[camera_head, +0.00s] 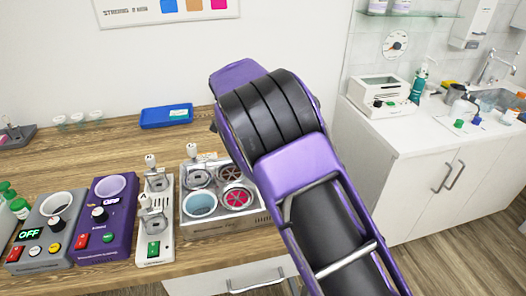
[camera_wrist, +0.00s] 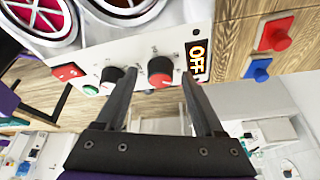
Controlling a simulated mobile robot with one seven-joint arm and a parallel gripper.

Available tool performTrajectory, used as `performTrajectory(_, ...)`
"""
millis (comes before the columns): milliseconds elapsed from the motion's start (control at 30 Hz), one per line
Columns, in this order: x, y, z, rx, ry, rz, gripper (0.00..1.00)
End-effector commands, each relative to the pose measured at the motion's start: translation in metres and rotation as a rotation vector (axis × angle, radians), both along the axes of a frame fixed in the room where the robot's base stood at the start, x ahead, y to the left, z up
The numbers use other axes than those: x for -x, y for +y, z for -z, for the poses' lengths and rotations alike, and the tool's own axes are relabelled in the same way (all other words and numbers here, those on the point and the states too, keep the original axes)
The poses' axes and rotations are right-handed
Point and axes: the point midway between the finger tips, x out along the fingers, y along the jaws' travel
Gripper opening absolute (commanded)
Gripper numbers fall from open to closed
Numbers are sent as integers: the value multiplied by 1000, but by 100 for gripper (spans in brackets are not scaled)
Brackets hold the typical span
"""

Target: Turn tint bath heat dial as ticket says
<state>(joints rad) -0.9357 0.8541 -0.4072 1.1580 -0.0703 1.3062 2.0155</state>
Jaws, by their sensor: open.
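The tint bath (camera_head: 256,217) is a metal unit with several round wells, one pale blue and two with reddish contents, at the table's front edge. No dial label or setting is readable. My gripper (camera_wrist: 159,78) is open and empty, its fingertips either side of the red dial in the picture; contact cannot be told. In the head view my arm hides it. No readable ticket shows.
A red rocker switch (camera_wrist: 68,72) and green button (camera_wrist: 90,89) sit beside the black dial. Red (camera_wrist: 274,34) and blue (camera_wrist: 258,69) fittings are on wood at right. Purple (camera_head: 104,222) and grey (camera_head: 47,232) units stand left. A blue tray (camera_head: 152,119) lies behind.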

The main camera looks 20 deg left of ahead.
Motion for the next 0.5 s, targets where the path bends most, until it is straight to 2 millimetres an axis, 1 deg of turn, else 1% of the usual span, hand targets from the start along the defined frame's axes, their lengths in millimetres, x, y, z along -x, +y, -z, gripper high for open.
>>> performTrajectory(133, 1, 4, -9, -1, -2, -1, 70)
performTrajectory(233, 2, 10, -25, -3, -2, -1, 70)
performTrajectory(367, 6, 21, -53, -3, -4, -3, 70)
performTrajectory(500, 10, 34, -86, -3, -3, -3, 70)
